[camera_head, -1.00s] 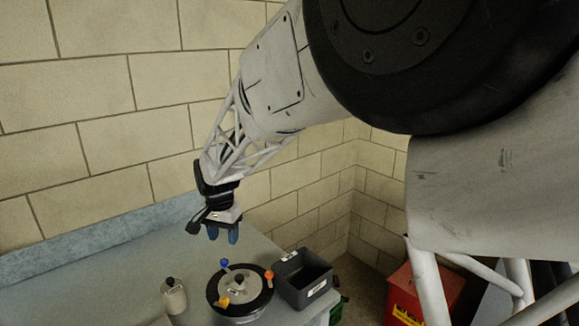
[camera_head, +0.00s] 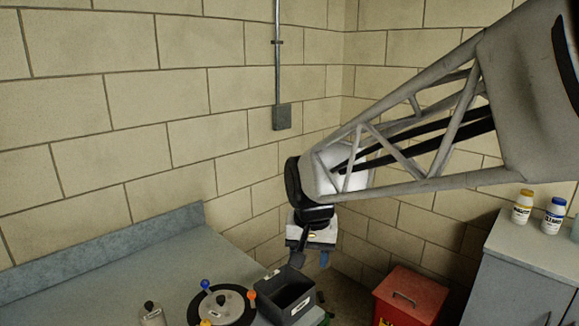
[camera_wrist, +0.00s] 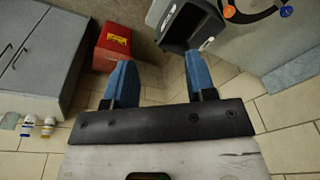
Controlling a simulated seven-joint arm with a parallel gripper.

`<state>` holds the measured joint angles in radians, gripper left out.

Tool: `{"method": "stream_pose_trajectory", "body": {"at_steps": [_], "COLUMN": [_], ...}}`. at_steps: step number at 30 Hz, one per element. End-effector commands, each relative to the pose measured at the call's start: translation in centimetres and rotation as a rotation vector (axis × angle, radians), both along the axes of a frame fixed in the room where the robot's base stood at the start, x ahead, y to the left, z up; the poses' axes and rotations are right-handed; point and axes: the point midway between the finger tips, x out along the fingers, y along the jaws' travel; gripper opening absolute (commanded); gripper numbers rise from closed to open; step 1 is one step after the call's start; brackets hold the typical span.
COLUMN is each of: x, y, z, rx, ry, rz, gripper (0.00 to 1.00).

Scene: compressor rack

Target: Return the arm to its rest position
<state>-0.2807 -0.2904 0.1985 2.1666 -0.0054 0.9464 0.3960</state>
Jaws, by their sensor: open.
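My gripper (camera_head: 311,260) hangs from the white lattice arm in the head view, fingers down, close to the right of the dark grey bin on the counter's end. In the wrist view its two blue fingers (camera_wrist: 160,82) are spread wide apart with nothing between them. The gripper is open and empty. In the head view the far finger is partly hidden behind the gripper's body.
A dark grey bin (camera_head: 267,302), a round device with coloured knobs (camera_head: 222,304) and a bottle (camera_head: 152,314) stand on the counter (camera_head: 120,285). A red box (camera_head: 411,292) is right. Bottles (camera_head: 523,207) stand on a grey cabinet (camera_head: 520,270). Block walls close the corner.

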Motion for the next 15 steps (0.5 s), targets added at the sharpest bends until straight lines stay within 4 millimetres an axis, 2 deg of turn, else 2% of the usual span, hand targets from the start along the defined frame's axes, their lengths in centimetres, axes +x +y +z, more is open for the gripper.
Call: {"method": "stream_pose_trajectory", "body": {"at_steps": [1, 6, 15], "x": [-1.1, -4.8, -11.8], "y": [-1.3, -5.0, -10.4], "z": [0.3, 0.7, 0.4], "rx": [0.0, -0.006, -0.024], "ry": [-0.009, -0.033, -0.074], "rz": [0.0, 0.017, 0.048], "gripper": [0.51, 0.51, 0.51]}}
